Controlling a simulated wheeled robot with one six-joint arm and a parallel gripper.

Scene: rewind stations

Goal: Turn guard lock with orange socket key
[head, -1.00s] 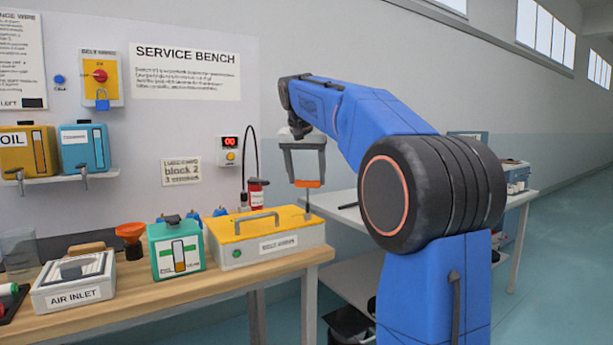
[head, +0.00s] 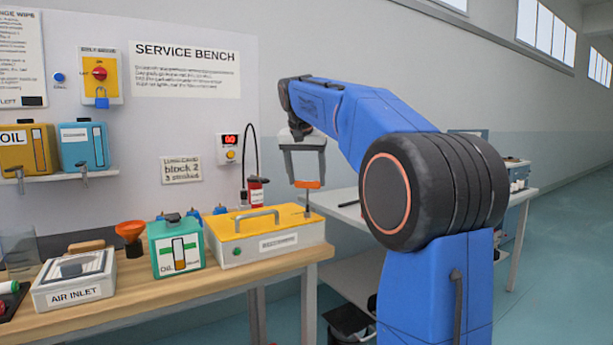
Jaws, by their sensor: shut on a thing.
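My gripper (head: 307,180) is shut on the orange handle of the socket key (head: 307,185). The key hangs upright, with its dark shaft pointing down. The shaft's lower end is at the right end of the yellow cover (head: 262,221) of a box on the bench. The guard lock (head: 307,214) appears to be at that spot, but it is too small to make out. I cannot tell whether the key's tip sits in the lock or just above it.
The yellow cover has a grey handle (head: 257,215). A green oil can (head: 177,247), an orange funnel (head: 130,236) and an air inlet box (head: 75,279) stand to its left on the wooden bench (head: 200,292). A red bottle (head: 256,189) stands behind. Another table is at right.

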